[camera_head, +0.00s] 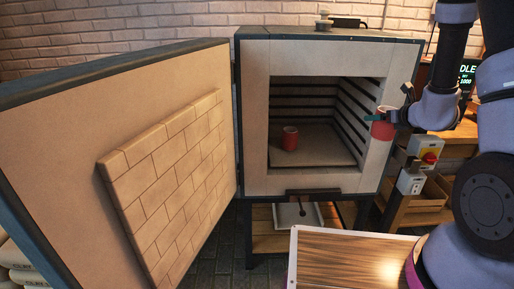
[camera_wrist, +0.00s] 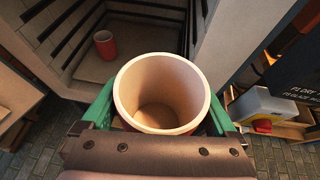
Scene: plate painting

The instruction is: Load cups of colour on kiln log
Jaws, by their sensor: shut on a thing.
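A red cup (camera_head: 382,124) is in my gripper (camera_head: 381,119), at the right edge of the kiln's front opening. In the wrist view this cup (camera_wrist: 160,92) is upright and empty-looking, pale inside, between the two green fingers of my gripper (camera_wrist: 160,110). A second red cup (camera_head: 290,138) stands upright on the kiln floor (camera_head: 315,150), left of the middle. It also shows in the wrist view (camera_wrist: 105,45). The kiln (camera_head: 253,120) is open, with dark grooved lines along its inner walls.
The kiln door (camera_head: 60,150) is swung wide open to the left. A wooden tabletop (camera_head: 350,262) is in front at the bottom. A switch box with a red knob (camera_head: 427,156) and a display (camera_head: 467,73) are to the right. The kiln floor right of the standing cup is clear.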

